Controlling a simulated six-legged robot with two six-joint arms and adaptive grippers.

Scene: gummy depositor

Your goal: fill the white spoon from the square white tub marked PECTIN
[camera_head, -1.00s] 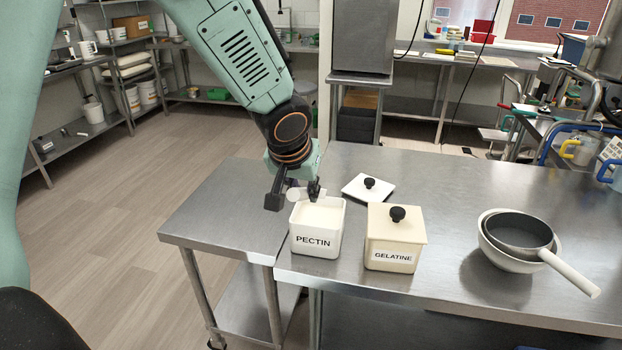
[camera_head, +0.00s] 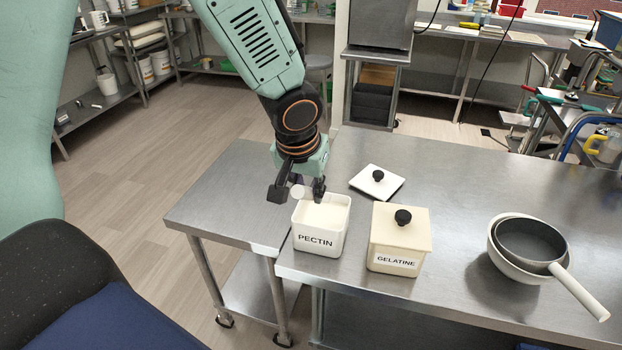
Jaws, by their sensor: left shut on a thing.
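The square white tub marked PECTIN (camera_head: 318,241) stands uncovered at the table's left front, with pale contents showing inside. Its likely lid, a white square with a black knob (camera_head: 377,183), lies flat behind it to the right. My left gripper (camera_head: 299,191) is over the tub's back left rim, pointing down. It is shut on a white piece, the white spoon (camera_head: 297,192), whose rounded pale end shows between the dark fingers. The spoon's bowl cannot be made out, so I cannot tell whether it holds anything. My right gripper is out of view.
A cream lidded tub marked GELATINE (camera_head: 396,262) stands close to the right of the PECTIN tub. A pan with a pale handle (camera_head: 580,293) sits in a white bowl (camera_head: 500,258) farther right. The steel table (camera_head: 455,205) is clear between them.

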